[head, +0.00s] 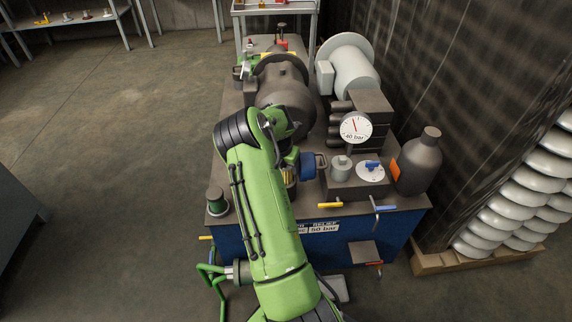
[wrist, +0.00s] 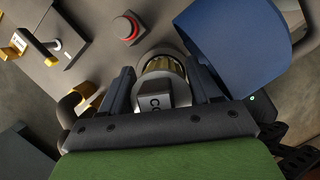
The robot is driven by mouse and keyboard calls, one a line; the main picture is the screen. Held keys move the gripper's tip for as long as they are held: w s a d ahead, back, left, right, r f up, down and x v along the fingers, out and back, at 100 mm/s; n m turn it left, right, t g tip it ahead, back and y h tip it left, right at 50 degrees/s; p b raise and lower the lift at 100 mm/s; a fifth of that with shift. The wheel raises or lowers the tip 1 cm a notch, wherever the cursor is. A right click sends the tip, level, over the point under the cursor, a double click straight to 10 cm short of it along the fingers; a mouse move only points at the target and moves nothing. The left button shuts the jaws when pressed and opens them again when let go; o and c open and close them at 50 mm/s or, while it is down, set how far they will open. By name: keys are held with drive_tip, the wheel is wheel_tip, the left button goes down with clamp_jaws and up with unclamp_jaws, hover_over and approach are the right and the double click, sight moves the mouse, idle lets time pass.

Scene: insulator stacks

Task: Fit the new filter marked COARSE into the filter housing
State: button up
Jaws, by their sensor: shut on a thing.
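My gripper (wrist: 163,78) is shut on a filter (wrist: 163,68) with a brass-coloured pleated body and a pale round rim. A grey block on it carries a label of which only "CO" shows; the rest is hidden. In the head view my arm hides most of my gripper, and a bit of the brass filter (head: 290,178) shows beside it. A blue cylindrical body (wrist: 235,45) is close to the right finger; it also shows in the head view (head: 307,165). It may be the filter housing or part of it, but I cannot tell, and no opening is visible.
A dark cylinder with green ends (head: 216,201) stands at the bench's left corner. A pressure gauge (head: 356,127), a grey bottle (head: 420,162) and valve handles crowd the right side. Floor at left is clear.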

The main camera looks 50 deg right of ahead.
drive_tip(key=shift+f+b, duration=0.4)
drive_tip(key=shift+f, duration=0.75)
drive_tip(key=o, duration=1.1)
drive_tip(key=p+v, duration=0.5)
drive_tip(key=v, duration=1)
drive_tip(key=shift+a+r, duration=0.1)
drive_tip(key=shift+r, duration=0.25)
